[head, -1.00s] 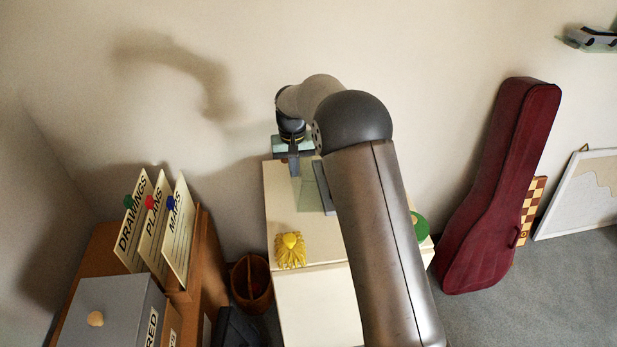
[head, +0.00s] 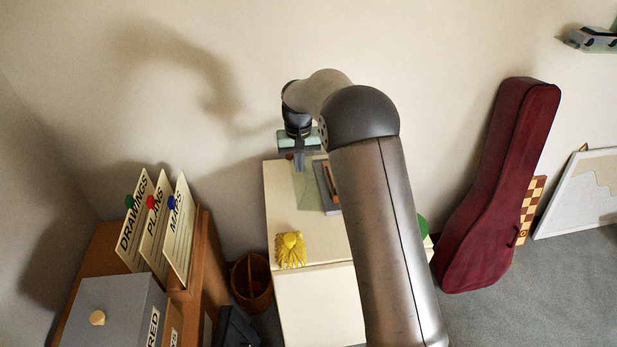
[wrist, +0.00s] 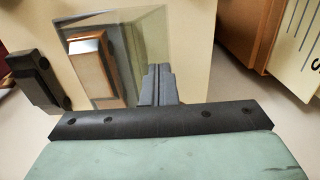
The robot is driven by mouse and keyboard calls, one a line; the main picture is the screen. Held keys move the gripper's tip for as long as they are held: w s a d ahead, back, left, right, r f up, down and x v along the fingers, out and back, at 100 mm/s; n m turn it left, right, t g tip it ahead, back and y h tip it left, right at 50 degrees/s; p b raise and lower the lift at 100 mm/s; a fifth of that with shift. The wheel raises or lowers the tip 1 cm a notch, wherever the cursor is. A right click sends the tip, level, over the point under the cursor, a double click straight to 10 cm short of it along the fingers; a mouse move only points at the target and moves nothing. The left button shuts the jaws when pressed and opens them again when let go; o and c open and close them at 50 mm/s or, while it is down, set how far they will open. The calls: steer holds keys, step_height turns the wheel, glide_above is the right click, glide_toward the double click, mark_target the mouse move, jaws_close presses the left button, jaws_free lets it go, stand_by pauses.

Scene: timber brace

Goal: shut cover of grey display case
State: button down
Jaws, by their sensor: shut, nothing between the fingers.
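The grey display case (head: 323,187) lies on the cream cabinet, with a brown inside showing; my arm hides its right part in the head view. A clear glassy cover (head: 305,190) shows faintly at its left side, apparently open.
The cream cabinet top (head: 280,205) bears a yellow tasselled object (head: 291,250) in front and a green round thing (head: 422,228) partly behind my arm. A dark block (wrist: 36,82) lies left in the wrist view. The wall stands close behind. A dark red instrument case (head: 500,190) leans at right.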

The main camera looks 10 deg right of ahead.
mark_target(311, 166)
steer(key=shift+d, duration=0.1)
stand_by(0.3)
steer(key=shift+d+r, duration=0.4)
steer(key=shift+d, duration=0.35)
steer(key=shift+w+d+r+p, duration=0.1)
steer(key=shift+d+r+p, duration=0.25)
steer(key=shift+d, duration=0.6)
steer(key=shift+d+r, duration=0.2)
steer(key=shift+d, duration=0.5)
steer(key=shift+w+d, duration=0.1)
